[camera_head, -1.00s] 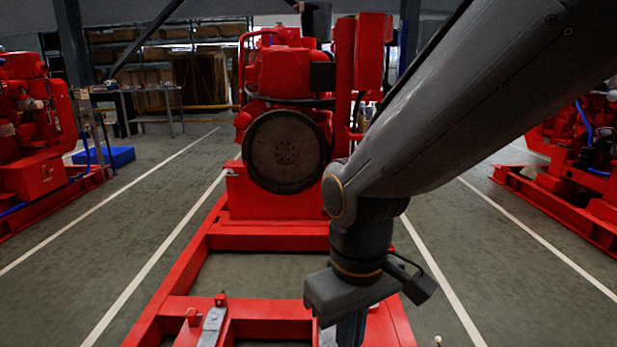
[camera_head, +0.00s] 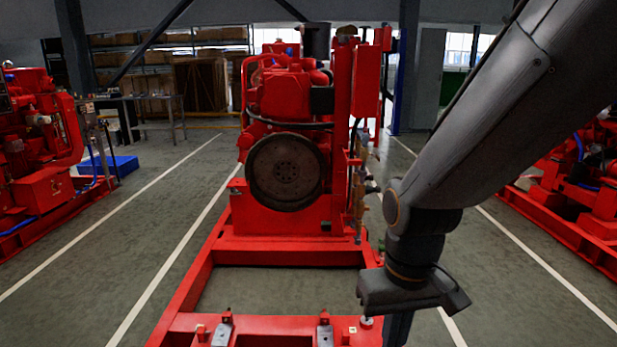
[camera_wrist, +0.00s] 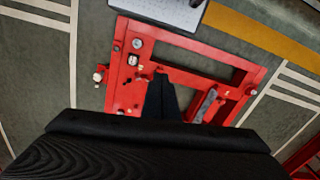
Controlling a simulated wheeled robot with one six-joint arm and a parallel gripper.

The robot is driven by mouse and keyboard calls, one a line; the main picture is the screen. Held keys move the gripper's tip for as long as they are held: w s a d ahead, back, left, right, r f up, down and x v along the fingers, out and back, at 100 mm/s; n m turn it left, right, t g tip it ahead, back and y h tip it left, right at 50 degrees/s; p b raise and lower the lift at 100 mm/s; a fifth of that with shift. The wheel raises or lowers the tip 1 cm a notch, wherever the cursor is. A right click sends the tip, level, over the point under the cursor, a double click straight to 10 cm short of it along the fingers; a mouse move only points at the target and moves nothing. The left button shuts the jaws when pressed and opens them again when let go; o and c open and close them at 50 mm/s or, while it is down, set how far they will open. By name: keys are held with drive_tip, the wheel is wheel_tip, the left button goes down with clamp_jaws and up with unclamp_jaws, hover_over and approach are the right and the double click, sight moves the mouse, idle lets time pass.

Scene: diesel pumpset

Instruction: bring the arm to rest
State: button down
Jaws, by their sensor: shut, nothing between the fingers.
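My arm reaches in from the upper right of the head view and hangs down at the wrist, right of the red pumpset. My gripper (camera_head: 397,330) points down at the lower edge of the head view, where its tips are cut off. In the wrist view my gripper (camera_wrist: 161,82) shows as dark fingers, shut together and empty. Below it there is the red base frame (camera_wrist: 122,80), with a gauge and metal brackets. I cannot tell how high the fingers are above the frame.
The diesel engine (camera_head: 290,120) with its round flywheel stands on the red frame ahead. Other red pumpsets stand at the left (camera_head: 40,150) and right (camera_head: 590,170). A blue box (camera_head: 108,166) lies on the floor at left. The grey floor between them is clear.

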drive_tip(key=s+d+r+m+p, duration=0.1)
drive_tip(key=d+r+p, duration=0.5)
drive_tip(key=p, duration=0.2)
drive_tip(key=shift+s+r+m, duration=0.15)
drive_tip(key=shift+r+m, duration=0.15)
drive_tip(key=shift+m, duration=0.1)
